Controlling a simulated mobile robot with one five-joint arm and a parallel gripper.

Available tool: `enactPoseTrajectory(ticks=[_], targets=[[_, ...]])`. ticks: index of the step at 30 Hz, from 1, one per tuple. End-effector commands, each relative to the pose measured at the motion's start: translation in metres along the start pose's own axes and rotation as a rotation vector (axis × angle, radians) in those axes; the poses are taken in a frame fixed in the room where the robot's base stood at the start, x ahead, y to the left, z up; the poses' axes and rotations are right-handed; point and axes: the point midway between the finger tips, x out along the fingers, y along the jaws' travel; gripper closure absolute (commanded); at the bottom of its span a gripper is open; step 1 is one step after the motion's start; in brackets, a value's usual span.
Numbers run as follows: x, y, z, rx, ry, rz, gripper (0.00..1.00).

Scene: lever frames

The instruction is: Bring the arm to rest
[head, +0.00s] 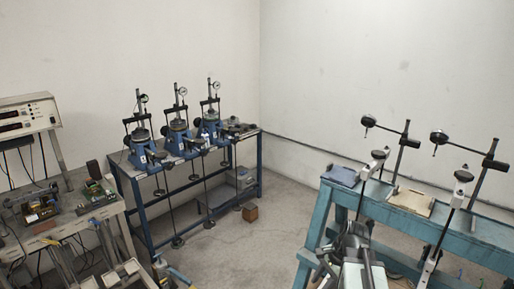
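A grey and white jointed mechanism (362,272) stands at the bottom edge, right of the middle, in front of the blue-green bench. It looks like my arm, folded close to the camera. Its lower part is cut off by the picture edge. Dark thin parts stick out at its left side, but I cannot make out two fingertips or whether my gripper is open or shut. I see nothing held there.
Three blue lever frames (209,122) stand on a dark blue table (137,200) at the back. A blue-green bench (317,222) with tall rods is at the right. A cluttered workbench (111,209) is at the left. Grey floor (255,255) lies open between them.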

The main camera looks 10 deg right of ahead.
Motion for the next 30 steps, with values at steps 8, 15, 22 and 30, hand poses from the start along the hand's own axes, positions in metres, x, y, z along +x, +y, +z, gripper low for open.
enactPoseTrajectory(ticks=[8,15,22,30], targets=[[0.067,-0.04,0.112,-0.57,0.045,0.141,0.67],[0.07,-0.032,0.115,-1.028,0.106,0.263,0.67],[0.068,-0.03,0.105,-1.209,0.099,0.292,0.67],[0.068,-0.03,0.105,-1.211,0.098,0.291,0.67]])
